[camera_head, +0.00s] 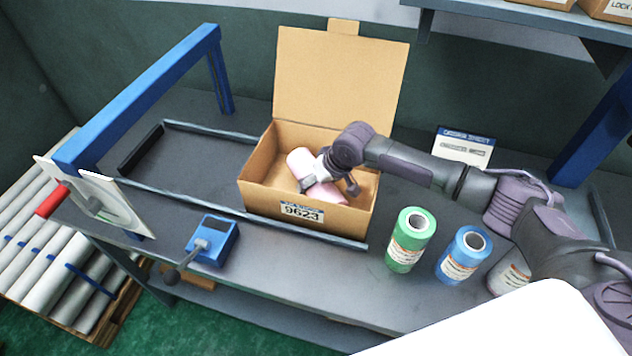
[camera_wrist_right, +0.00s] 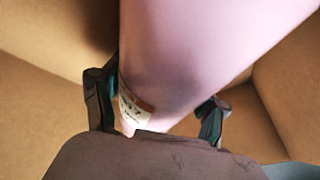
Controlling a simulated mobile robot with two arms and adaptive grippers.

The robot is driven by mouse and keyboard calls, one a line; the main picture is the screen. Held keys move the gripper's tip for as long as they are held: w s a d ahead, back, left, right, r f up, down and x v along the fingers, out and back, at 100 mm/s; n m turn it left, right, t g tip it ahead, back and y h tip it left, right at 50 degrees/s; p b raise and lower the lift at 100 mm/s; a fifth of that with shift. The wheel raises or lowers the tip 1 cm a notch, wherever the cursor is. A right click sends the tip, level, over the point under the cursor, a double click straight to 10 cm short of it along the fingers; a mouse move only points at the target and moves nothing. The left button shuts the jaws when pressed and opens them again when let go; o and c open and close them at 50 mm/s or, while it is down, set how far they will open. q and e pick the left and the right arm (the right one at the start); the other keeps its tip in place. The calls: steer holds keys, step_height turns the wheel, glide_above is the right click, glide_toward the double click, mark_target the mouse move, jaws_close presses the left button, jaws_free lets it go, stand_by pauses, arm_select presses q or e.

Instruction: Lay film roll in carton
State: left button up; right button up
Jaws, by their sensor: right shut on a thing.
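A pale pink film roll (camera_head: 303,163) lies tilted inside the carton walls. My right gripper (camera_head: 328,184) reaches into the carton from the right and is shut on the film roll. In the right wrist view, the two fingers (camera_wrist_right: 157,108) sit on either side of the pink roll (camera_wrist_right: 200,45), with its label between them. Whether the roll touches the carton floor is hard to tell. My left gripper is not in view.
A green roll (camera_head: 408,240) and a blue roll (camera_head: 463,255) stand upright right of the carton, with a third, whitish roll (camera_head: 509,277) partly behind my arm. A blue device with a lever (camera_head: 213,240) sits at the front left. A blue frame (camera_head: 140,95) rises at the left.

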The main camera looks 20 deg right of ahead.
steer(key=shift+r, duration=0.1)
steer(key=o, duration=1.7)
steer(key=shift+o, duration=0.2)
steer(key=b+v, duration=0.1)
steer(key=v, duration=1.1)
